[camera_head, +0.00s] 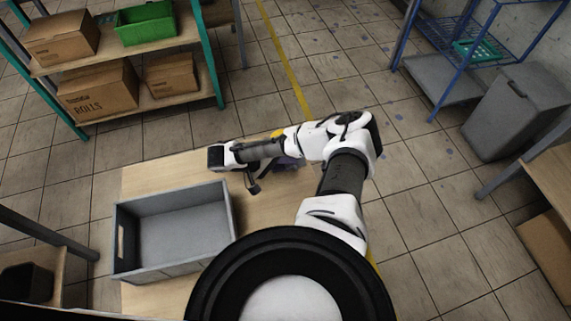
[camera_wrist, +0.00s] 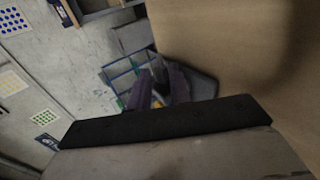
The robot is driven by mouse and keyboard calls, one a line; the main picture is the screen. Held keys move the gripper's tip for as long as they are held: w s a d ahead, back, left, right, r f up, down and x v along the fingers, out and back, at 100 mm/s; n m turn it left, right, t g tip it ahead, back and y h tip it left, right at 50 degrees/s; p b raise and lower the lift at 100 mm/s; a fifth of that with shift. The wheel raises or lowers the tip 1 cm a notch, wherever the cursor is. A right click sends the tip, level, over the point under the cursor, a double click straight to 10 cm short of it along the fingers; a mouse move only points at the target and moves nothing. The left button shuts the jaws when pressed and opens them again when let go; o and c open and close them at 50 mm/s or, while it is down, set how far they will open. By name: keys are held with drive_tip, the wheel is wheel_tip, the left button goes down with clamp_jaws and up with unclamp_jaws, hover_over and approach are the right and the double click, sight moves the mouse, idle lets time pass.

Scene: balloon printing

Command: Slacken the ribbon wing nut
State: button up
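A purple and grey device (camera_wrist: 180,84) stands at the edge of the wooden table in the wrist view, with a dark upright part in its middle. In the head view only a small purple piece of it (camera_head: 290,162) shows behind my arm. I cannot make out a wing nut or a ribbon in either view. My gripper (camera_head: 253,186) is over the table, just beyond the grey bin, and small and dark in the head view. Its fingers are not clear, so I cannot tell whether it is open or holds anything. A dark bar and grey block fill the bottom of the wrist view.
An open, empty grey bin (camera_head: 226,222) sits on the wooden table (camera_head: 150,178). A shelf with cardboard boxes (camera_head: 100,90) and a green crate (camera_head: 146,24) stands at the back left. A blue rack (camera_head: 440,78) and a grey container (camera_head: 515,112) stand right. Floor between is clear.

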drive_tip(key=o, duration=0.3)
drive_tip(key=shift+s, duration=0.1)
drive_tip(key=shift+s+f, duration=0.2)
drive_tip(key=shift+d, duration=0.1)
